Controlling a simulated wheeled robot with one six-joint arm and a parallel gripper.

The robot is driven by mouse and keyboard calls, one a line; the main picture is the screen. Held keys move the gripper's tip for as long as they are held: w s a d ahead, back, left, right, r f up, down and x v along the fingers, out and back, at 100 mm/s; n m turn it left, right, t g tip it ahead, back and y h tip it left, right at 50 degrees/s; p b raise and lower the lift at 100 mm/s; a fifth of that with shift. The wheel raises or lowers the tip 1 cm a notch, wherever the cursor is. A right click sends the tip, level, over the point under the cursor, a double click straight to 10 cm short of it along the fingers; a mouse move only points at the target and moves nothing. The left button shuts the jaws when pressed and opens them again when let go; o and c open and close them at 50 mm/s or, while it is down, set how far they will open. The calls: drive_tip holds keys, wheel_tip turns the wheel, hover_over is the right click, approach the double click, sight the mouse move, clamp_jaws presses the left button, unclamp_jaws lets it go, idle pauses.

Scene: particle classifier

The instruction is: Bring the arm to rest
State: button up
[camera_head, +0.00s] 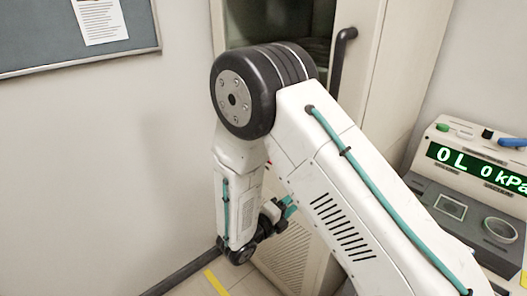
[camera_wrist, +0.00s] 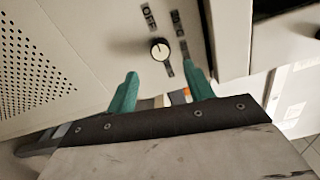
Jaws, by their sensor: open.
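My arm is raised and bent in the head view, with its elbow high and its forearm hanging down in front of a pale cabinet (camera_head: 375,90). In the wrist view my gripper (camera_wrist: 162,86) is open, its two teal fingers apart with nothing seen between them. The fingers look apart from the knob. In the head view the gripper is mostly hidden behind the forearm; only a bit of teal shows.
A machine (camera_head: 475,190) with a green display reading 0 L and 0 kPa stands at the right. The cabinet has a dark handle (camera_head: 342,60) and an open upper part. A notice board (camera_head: 75,35) hangs on the left wall. The space left of my forearm is clear.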

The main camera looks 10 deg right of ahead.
drive_tip(key=s+d+r+m+g+y, duration=0.1)
drive_tip(key=s+d+r+m+g, duration=0.3)
drive_tip(key=m, duration=0.3)
drive_tip(key=s+d+r+m+g+y, duration=0.1)
drive_tip(key=s+m+g, duration=0.3)
drive_tip(key=s+m, duration=0.3)
drive_tip(key=s+d+r+m+g, duration=0.3)
drive_tip(key=m+g, duration=0.1)
drive_tip(key=m, duration=0.4)
drive_tip(key=s+d+r+m+t+y, duration=0.1)
drive_tip(key=s+r+m+t+y, duration=0.2)
drive_tip(key=s+r+m+y, duration=1)
drive_tip(key=shift+s+r+m, duration=1.3)
drive_tip(key=shift+r+m, duration=0.55)
drive_tip(key=shift+m, duration=1.25)
